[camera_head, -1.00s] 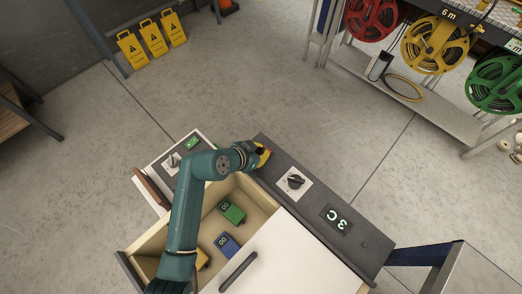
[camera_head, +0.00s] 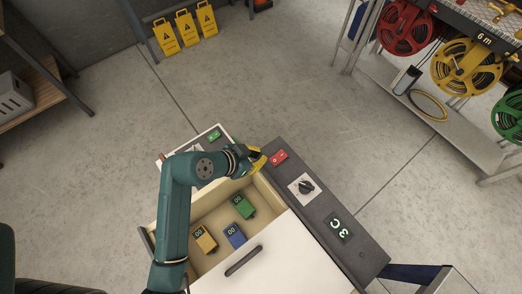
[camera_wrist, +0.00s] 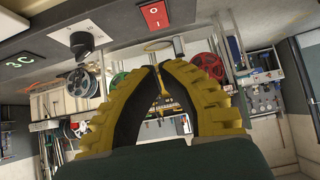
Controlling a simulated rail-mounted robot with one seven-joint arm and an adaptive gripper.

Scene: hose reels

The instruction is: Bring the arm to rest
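My gripper (camera_head: 260,162) hangs over the back edge of the console, in front of the red switch (camera_head: 279,158). In the wrist view its yellow fingers (camera_wrist: 160,66) lean toward each other with a narrow gap between the tips. It holds nothing. My arm crosses the left part of the open drawer (camera_head: 259,187). The red switch, marked O and I, also shows in the wrist view (camera_wrist: 155,14). A black rotary knob (camera_head: 305,187) and a display reading 3C (camera_head: 339,229) sit along the dark panel.
The drawer holds a yellow block (camera_head: 204,240), a blue block (camera_head: 235,236) and a green block (camera_head: 243,206). A green switch (camera_head: 214,135) is at the left. Red (camera_head: 405,27), yellow (camera_head: 467,68) and green reels stand at the right. Open floor lies behind the console.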

